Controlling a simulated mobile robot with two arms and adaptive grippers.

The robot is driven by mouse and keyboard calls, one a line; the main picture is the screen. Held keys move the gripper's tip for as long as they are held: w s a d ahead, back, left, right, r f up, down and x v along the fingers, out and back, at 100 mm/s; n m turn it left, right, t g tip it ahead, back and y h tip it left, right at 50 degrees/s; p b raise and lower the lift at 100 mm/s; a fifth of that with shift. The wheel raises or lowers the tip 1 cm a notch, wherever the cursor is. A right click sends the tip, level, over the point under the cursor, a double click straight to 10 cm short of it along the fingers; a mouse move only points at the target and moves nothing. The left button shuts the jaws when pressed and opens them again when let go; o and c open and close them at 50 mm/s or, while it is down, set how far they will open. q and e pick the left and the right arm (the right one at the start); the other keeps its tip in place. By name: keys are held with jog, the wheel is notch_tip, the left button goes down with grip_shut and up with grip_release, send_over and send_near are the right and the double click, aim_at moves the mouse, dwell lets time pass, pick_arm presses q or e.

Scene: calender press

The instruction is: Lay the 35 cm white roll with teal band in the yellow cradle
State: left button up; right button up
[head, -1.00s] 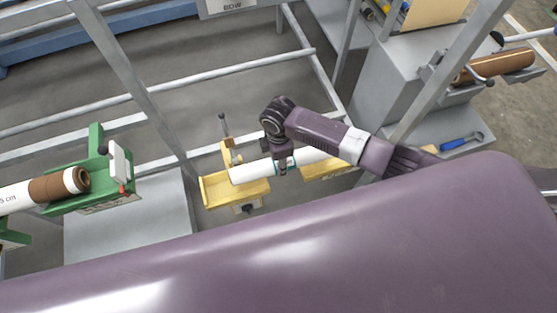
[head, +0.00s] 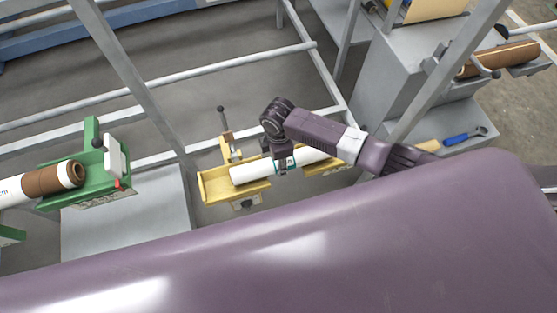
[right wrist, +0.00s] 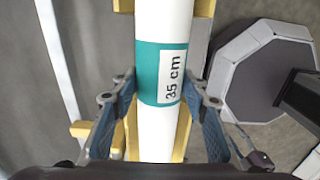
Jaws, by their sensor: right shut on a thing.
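The white roll with a teal band (right wrist: 152,70) runs top to bottom in the right wrist view; its label reads 35 cm. In the head view the white roll (head: 250,172) lies lengthwise along the yellow cradle (head: 213,187), over both its end parts. Yellow cradle parts (right wrist: 204,8) also show beneath and beside the roll in the right wrist view. Whether the roll rests on the cradle or hangs just above it, I cannot tell. My right gripper (right wrist: 160,98) is shut around the roll at the teal band. My left gripper is not in view.
A green cradle (head: 120,180) with a brown-and-white roll (head: 52,180) stands at the left. Upright and crossing grey frame bars surround the yellow cradle, which has a black-knobbed lever (head: 224,125). A brown roll (head: 505,57) sits at the upper right.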

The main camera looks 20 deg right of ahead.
jog(key=shift+f, duration=0.25)
jog(key=o, duration=1.6)
notch_tip(320, 180, up, 12)
jog(key=shift+a, duration=0.1)
